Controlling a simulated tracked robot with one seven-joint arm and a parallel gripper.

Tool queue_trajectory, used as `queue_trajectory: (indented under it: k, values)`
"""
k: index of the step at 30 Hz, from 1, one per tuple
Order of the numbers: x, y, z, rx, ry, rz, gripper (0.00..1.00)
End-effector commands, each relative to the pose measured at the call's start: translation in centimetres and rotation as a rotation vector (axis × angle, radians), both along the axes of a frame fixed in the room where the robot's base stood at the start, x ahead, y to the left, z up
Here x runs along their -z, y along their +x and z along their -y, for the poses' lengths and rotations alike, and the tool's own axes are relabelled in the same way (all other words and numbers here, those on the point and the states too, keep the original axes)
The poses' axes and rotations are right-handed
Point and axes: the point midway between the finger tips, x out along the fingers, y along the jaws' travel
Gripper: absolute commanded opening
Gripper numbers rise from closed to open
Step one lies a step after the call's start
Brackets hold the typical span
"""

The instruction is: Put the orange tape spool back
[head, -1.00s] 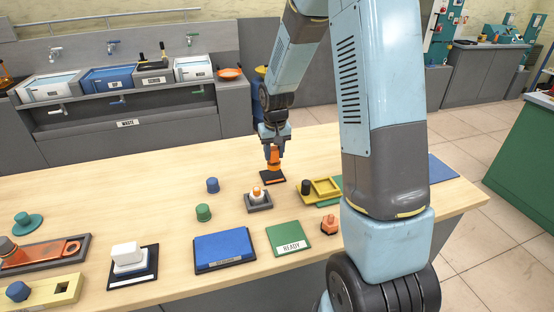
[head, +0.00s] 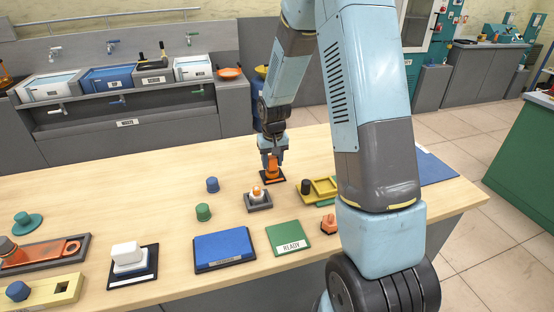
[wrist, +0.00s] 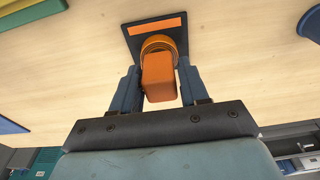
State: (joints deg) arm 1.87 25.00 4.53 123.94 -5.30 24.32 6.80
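The orange tape spool (head: 272,167) stands upright on a dark square pad (head: 264,181) towards the far side of the wooden table. In the wrist view, the spool (wrist: 159,76) shows a blocky orange handle above a round, ringed body. The pad (wrist: 133,36) carries an orange strip beside the spool. My gripper (head: 272,160) points down from above, with one finger on each side of the handle. In the wrist view, the gripper (wrist: 159,70) looks slightly open, with a thin gap at the right finger. The contact under the spool is partly hidden.
A grey holder (head: 258,205) with an orange-and-white piece stands in front of the pad. A yellow tray (head: 322,187) and black cylinder (head: 305,187) are to the right. Blue (head: 212,185) and green (head: 203,212) pieces stand left.

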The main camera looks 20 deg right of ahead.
Motion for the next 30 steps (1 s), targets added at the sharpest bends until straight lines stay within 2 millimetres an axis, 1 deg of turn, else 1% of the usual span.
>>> queue_trajectory:
  k: [1,5,6,14,16,20,23,26,30]
  values:
    - [0.0,0.0,0.0,0.000,0.000,0.000,0.49]
    - [0.0,0.0,0.0,0.000,0.000,0.001,0.62]
    - [0.0,0.0,0.0,0.000,0.000,0.001,0.63]
    - [-0.1,0.0,0.0,0.000,0.000,0.001,0.63]
    - [-0.5,0.0,0.0,0.000,0.000,0.003,0.63]
    - [-2.0,-0.2,0.0,0.000,0.000,0.003,0.63]
    - [-3.6,-0.5,-0.2,0.000,0.001,0.004,0.63]
    - [-5.2,-1.0,-0.4,0.000,0.000,0.004,0.63]
    - [-7.9,-1.4,-0.4,0.000,0.000,0.005,0.63]
